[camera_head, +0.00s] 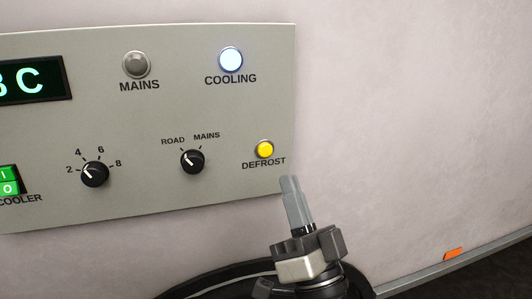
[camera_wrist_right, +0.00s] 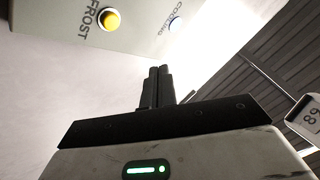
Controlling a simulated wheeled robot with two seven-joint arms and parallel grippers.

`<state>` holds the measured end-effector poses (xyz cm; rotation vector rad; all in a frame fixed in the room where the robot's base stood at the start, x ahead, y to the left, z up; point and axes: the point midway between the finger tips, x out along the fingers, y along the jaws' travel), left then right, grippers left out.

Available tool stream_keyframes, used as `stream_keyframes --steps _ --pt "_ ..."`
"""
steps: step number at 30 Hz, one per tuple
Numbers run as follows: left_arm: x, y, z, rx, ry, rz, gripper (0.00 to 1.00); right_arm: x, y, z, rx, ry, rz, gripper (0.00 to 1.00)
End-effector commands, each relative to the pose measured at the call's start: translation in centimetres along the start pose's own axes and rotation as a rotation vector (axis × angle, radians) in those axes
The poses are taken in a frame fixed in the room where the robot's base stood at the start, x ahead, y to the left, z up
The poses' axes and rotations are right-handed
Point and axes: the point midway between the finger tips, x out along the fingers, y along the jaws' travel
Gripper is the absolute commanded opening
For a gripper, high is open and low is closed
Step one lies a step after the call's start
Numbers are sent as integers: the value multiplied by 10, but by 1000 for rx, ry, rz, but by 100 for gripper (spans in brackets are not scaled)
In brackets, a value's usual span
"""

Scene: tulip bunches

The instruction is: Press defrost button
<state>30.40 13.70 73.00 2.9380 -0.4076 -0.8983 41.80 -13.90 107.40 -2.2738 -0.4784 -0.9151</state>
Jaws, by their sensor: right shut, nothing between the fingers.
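The defrost button (camera_head: 264,149) is a round yellow button above the word DEFROST, at the lower right of a grey control panel (camera_head: 235,188). It also shows in the right wrist view (camera_wrist_right: 109,19) at the top left. My right gripper (camera_head: 290,182) is shut and empty, its fingers pointing up. In the head view its tips are just below and right of the button. In the right wrist view the fingertips (camera_wrist_right: 159,70) are apart from the button, which lies up and to the left. My left gripper is not in view.
The panel also has a lit COOLING lamp (camera_head: 230,60), a grey MAINS lamp (camera_head: 136,65), two black knobs (camera_head: 95,173) (camera_head: 193,161), a green switch (camera_head: 8,181) and a display (camera_head: 30,81). Bare pale wall (camera_head: 410,110) lies right of it. An orange piece (camera_head: 453,254) is low right.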

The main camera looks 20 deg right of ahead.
Motion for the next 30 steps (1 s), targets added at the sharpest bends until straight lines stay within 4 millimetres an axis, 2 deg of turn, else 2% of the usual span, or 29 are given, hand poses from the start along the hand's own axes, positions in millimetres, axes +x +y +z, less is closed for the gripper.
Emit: stream_keyframes --steps 5,21,30 --pt "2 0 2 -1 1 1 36 6 5 5 -1 0 0 0" --pt "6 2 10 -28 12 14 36 53 40 40 -2 -2 0 0" --pt "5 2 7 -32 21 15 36 61 45 45 -2 -2 1 0"
